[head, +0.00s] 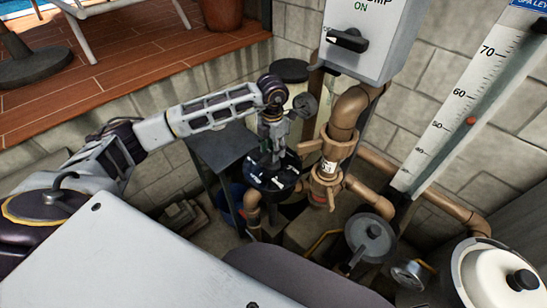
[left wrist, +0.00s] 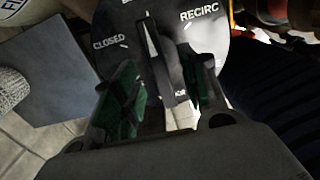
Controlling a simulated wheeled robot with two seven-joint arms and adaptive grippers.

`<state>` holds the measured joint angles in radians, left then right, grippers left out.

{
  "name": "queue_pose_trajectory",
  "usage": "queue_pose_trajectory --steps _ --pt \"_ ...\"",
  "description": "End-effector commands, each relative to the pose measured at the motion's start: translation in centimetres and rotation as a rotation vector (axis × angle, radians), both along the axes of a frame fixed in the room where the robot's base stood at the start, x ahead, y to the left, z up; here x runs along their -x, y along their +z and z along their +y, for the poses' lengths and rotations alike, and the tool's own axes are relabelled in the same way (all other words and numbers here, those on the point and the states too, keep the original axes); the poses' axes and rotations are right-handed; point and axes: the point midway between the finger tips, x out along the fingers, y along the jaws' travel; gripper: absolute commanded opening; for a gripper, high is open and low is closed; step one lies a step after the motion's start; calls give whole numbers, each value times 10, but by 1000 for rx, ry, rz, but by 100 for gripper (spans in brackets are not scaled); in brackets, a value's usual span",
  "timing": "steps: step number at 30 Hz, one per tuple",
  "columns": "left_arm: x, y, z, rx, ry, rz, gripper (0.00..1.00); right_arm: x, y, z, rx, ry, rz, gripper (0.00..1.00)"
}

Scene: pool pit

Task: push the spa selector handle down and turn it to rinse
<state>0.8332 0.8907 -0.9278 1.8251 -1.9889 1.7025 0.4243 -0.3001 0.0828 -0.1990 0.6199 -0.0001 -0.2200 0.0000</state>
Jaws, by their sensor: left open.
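The spa selector is a round black dial with white labels (head: 284,180), on top of brown pipework in the head view. In the left wrist view the dial face (left wrist: 120,22) fills the top, with CLOSED at left and RECIRC at right. Its handle (left wrist: 180,115), a narrow bar with a pale end, runs down the picture between my left gripper's fingers. My left gripper (head: 272,152) points down over the dial and is open. In the left wrist view its green-padded fingers (left wrist: 164,85) stand on either side of the handle; contact cannot be told. The rinse label is not readable. My right gripper is out of view.
A brown pipe valve (head: 328,170) stands close right of the selector. A pressure gauge (head: 305,105) is just behind my gripper. A grey switch box (head: 370,35) hangs above right. A dark side table (head: 215,147) stands left, and a lidded pump pot (head: 370,238) in front right.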

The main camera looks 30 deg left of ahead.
Motion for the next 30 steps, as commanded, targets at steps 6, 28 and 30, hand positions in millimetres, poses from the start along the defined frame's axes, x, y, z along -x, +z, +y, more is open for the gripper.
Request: queue_pose_trajectory --steps 6,28,30 --pt "0 22 0 -1 0 -1 43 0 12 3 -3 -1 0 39" --pt "0 31 -2 7 -2 -1 43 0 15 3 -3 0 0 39" --pt "1 30 -4 13 -4 -1 43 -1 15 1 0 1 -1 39"
